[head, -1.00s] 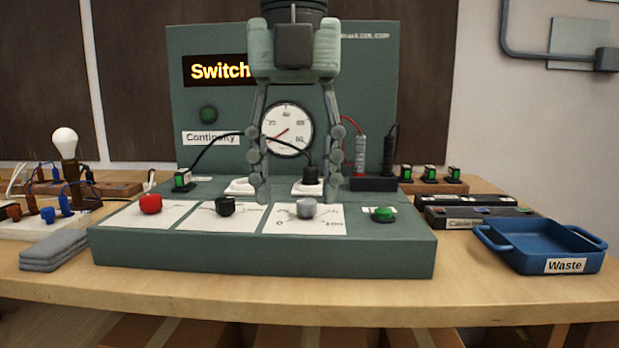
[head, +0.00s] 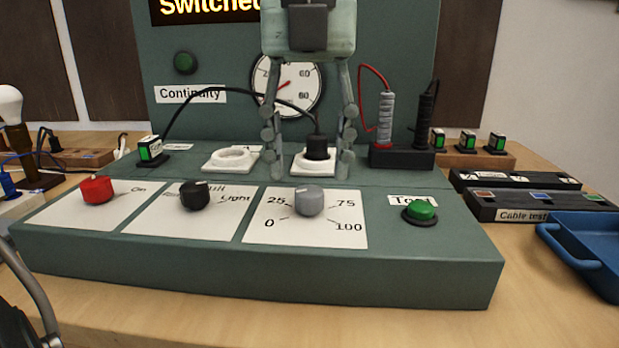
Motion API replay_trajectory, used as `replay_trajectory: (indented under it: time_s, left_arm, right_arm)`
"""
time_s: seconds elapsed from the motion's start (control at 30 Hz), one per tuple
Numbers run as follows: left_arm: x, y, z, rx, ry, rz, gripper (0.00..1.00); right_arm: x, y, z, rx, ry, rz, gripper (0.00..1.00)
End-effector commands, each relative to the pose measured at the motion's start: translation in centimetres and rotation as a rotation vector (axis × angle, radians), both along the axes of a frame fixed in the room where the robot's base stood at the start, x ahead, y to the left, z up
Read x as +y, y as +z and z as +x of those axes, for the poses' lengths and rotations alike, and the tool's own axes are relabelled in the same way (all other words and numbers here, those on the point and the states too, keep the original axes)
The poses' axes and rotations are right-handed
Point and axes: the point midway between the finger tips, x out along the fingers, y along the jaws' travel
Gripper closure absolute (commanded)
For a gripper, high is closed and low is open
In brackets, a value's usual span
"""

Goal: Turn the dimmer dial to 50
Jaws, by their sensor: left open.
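The dimmer dial is a grey round knob (head: 309,201) on a white scale plate (head: 262,228) marked 0, 25, 75 and 100. A pale mark shows near the top of the knob; its exact reading is hard to tell, and no 50 label can be made out. My left gripper (head: 313,174) points down with its two fingers spread. Its fingertips are just above the knob in the picture, one to each side, with nothing held. Between the fingers a black plug (head: 317,147) shows in a white socket.
A red knob (head: 97,190) and a black knob (head: 195,195) sit left of the dial. A green button (head: 420,209) sits right of it. A black cable (head: 237,93) arches to the plug. A blue tray (head: 585,250) stands at the right. The console front is clear.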

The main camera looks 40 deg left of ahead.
Motion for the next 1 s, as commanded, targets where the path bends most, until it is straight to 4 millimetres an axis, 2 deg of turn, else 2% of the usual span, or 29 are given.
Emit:
replay_trajectory:
  time_s: [0.1, 0.2, 0.57, 0.9, 0.97, 1.0]
  left_arm:
    - [0.0, -1.8, 0.0, 0.002, -0.002, 0.000, 0.51]
    - [0.0, -2.7, 0.0, 0.001, 0.000, -0.001, 0.51]
    - [0.0, -3.3, 0.0, -0.001, 0.000, 0.000, 0.51]
    - [0.0, -3.3, 0.0, -0.001, 0.000, 0.000, 0.93]
    - [0.0, -3.3, 0.0, -0.001, 0.000, 0.000, 1.00]
    - [0.0, -3.3, 0.0, -0.001, 0.000, 0.000, 1.00]
  right_arm:
    - [-0.1, 0.4, 0.1, -0.006, 0.001, -0.003, 0.46]
    - [-0.2, 0.7, 0.2, -0.006, 0.002, -0.006, 0.46]
    - [-0.3, 1.0, 0.4, -0.013, 0.003, -0.009, 0.46]
    - [-0.2, 0.8, 0.4, -0.010, 0.002, -0.006, 0.46]
    - [-0.1, 0.7, 0.4, -0.010, 0.000, -0.005, 0.46]
    - [-0.1, 0.7, 0.4, -0.010, 0.000, -0.004, 0.46]
